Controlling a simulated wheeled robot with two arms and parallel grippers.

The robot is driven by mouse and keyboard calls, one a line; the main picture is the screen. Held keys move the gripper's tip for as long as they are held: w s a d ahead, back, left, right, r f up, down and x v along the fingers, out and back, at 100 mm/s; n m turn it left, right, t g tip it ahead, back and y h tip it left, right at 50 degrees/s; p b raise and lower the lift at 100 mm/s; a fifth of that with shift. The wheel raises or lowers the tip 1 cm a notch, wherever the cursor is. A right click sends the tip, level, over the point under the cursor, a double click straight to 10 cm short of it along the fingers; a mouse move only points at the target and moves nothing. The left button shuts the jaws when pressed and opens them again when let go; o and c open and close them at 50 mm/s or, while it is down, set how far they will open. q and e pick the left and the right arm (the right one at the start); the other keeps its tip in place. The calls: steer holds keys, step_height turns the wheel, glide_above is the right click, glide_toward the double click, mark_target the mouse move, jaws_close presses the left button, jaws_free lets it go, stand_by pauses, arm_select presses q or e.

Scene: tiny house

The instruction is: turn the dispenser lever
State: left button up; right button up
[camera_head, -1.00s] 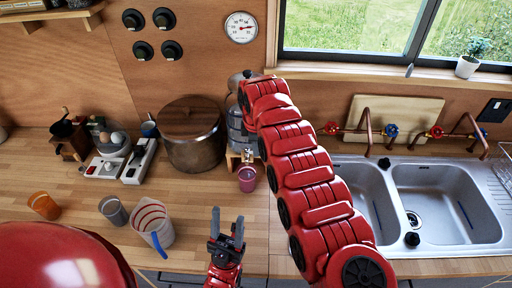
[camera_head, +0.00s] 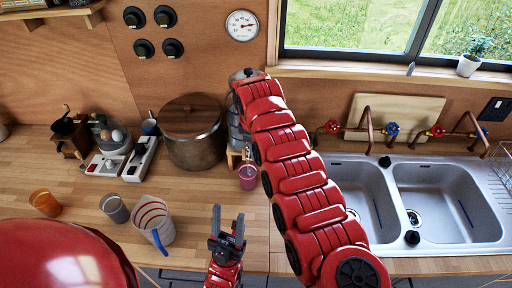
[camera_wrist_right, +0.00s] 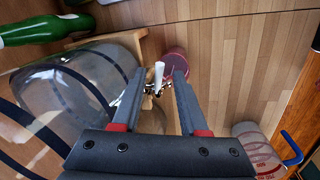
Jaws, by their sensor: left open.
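The dispenser (camera_head: 236,133) is a clear jar on a wooden stand, at the back of the counter in the head view, partly hidden by my right arm. In the right wrist view its jar (camera_wrist_right: 75,85) fills the left side. Its pale lever (camera_wrist_right: 158,76) stands between the fingertips of my right gripper (camera_wrist_right: 159,80), which is open around it; I cannot tell whether either finger touches it. A purple cup (camera_head: 247,178) stands below the tap. My left gripper (camera_head: 228,226) is open and empty near the counter's front edge.
A measuring jug (camera_head: 152,222), a grey cup (camera_head: 114,208) and an orange cup (camera_head: 45,203) stand at the front left. A large lidded pot (camera_head: 194,140) is left of the dispenser. The sink (camera_head: 428,188) is at right. A green bottle (camera_wrist_right: 45,28) lies beyond the jar.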

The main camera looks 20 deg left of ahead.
steer(key=s+r, duration=0.3)
steer(key=r, duration=1.4)
steer(key=shift+s+b, duration=0.15)
steer(key=shift+b, duration=0.25)
stand_by(4.2)
